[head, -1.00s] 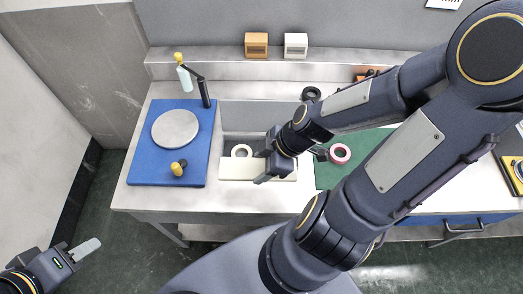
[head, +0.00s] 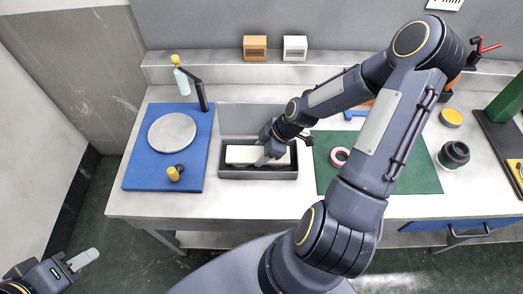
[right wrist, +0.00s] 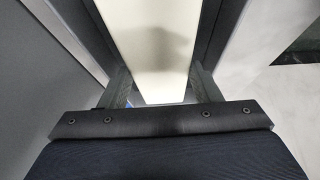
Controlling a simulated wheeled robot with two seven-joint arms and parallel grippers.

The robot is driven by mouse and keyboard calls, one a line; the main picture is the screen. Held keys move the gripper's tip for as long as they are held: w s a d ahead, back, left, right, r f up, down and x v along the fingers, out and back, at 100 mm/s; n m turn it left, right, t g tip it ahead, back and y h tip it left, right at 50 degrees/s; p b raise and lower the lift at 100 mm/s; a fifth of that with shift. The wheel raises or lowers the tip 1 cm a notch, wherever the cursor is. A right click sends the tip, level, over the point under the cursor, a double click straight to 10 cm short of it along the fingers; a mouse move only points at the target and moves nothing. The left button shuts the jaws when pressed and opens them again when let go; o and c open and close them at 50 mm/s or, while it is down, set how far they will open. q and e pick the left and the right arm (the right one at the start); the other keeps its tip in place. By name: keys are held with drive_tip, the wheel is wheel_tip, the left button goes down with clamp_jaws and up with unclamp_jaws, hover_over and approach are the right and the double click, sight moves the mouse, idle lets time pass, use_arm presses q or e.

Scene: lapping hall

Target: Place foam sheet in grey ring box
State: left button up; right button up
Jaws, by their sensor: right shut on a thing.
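The foam sheet (head: 240,153) is a cream-white slab lying lengthwise inside the grey ring box (head: 228,174), within its walls as far as I can see. My right gripper (head: 264,151) reaches into the box and is shut on the foam sheet. In the right wrist view the pale foam (right wrist: 153,50) runs between the two fingers (right wrist: 162,84). The foam covers the box's inside, so what lies under it is hidden. My left gripper (head: 76,261) is low at the far left, off the bench, away from the foam; its jaw opening is unclear.
A blue mat (head: 137,175) with a grey disc (head: 172,132) and a yellow-topped knob (head: 174,172) lies left of the box. Orange (head: 255,48) and white (head: 295,48) blocks stand on the back ledge.

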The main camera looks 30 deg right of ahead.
drive_tip(key=shift+f, duration=0.15)
drive_tip(key=shift+f, duration=0.1)
drive_tip(key=shift+f, duration=0.15)
drive_tip(key=o, duration=0.9)
drive_tip(key=shift+o, duration=0.2)
